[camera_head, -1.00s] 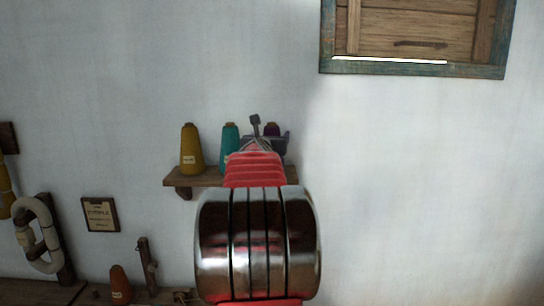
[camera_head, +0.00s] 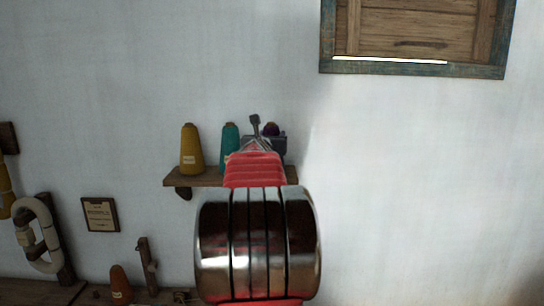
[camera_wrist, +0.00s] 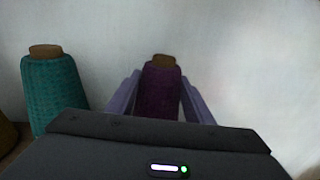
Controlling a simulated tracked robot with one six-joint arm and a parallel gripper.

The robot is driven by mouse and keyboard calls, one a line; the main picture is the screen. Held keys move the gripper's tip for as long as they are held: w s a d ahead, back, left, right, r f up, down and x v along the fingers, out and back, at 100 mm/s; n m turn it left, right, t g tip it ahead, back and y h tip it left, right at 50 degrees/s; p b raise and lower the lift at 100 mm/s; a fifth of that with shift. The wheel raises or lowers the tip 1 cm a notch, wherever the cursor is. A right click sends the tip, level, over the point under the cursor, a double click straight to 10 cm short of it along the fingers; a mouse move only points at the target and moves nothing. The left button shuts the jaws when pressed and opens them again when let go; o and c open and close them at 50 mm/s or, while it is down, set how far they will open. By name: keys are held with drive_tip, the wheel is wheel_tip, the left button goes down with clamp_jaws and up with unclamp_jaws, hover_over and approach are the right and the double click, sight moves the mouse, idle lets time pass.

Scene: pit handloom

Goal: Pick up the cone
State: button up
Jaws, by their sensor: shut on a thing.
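A purple yarn cone (camera_wrist: 160,90) with a brown tip stands upright in the middle of the wrist view. My gripper (camera_wrist: 160,96) is shut on it, with one pale jaw on each side. In the head view only the top of the purple cone (camera_head: 271,129) shows, behind my gripper (camera_head: 265,142), over the right end of the wooden shelf (camera_head: 208,178). My arm hides its base, and I cannot tell whether it touches the shelf.
A teal cone (camera_head: 229,138) and a yellow cone (camera_head: 191,150) stand on the shelf to the left. The teal cone (camera_wrist: 52,90) is close beside my gripper in the wrist view. A wooden shutter (camera_head: 412,38) is at upper right. The wall at right is clear.

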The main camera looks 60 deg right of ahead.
drive_tip(key=shift+c, duration=0.7)
drive_tip(key=shift+r, duration=5)
